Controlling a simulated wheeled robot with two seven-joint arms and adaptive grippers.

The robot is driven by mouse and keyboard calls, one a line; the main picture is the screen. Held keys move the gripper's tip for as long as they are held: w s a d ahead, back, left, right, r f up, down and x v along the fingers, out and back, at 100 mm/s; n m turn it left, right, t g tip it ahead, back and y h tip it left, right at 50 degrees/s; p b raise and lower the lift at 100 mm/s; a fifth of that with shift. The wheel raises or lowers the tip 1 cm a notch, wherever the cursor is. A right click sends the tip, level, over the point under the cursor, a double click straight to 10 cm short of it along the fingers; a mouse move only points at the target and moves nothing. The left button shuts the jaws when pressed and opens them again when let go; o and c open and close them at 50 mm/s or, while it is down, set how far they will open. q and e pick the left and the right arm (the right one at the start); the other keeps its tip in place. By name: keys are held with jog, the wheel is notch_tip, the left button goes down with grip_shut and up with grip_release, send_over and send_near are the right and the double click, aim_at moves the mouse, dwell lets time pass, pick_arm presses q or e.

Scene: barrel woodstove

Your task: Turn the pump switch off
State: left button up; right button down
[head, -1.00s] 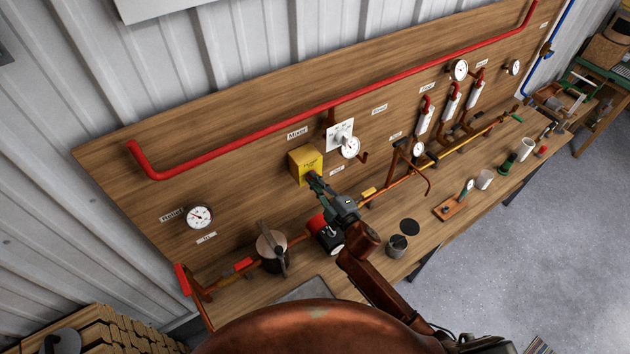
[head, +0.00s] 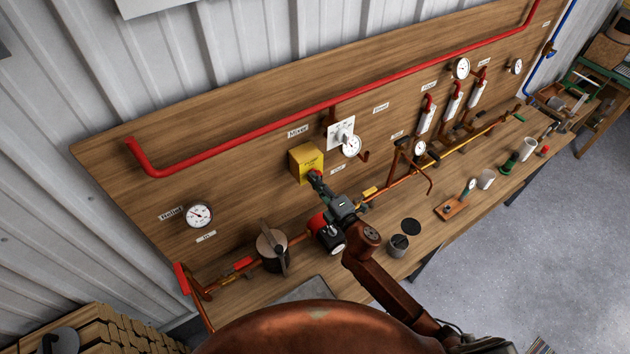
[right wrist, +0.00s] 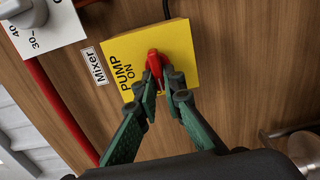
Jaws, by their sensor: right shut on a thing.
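The pump switch is a yellow box (head: 305,160) on the wooden board, labelled "PUMP ON" in the right wrist view (right wrist: 178,40). Its red lever (right wrist: 155,62) stands out from the box face. My right gripper (head: 318,180) is at the lower front of the box. In the right wrist view, its green fingers (right wrist: 160,84) are closed on the red lever, one on each side. The fingertips hide part of the lever. My left gripper is not in view.
A white-plated dial (head: 341,134) and a gauge (head: 350,146) sit just right of the box. A red pipe (head: 330,104) runs above. A red and black pump (head: 328,232) and a copper pipe (head: 400,178) lie below, near my right arm. The bench front holds several small items.

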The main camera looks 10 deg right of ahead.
jog(key=c, duration=2)
grip_release()
jog(key=shift+c, duration=0.2)
jog(key=v, duration=1.2)
jog(key=shift+f, duration=0.1)
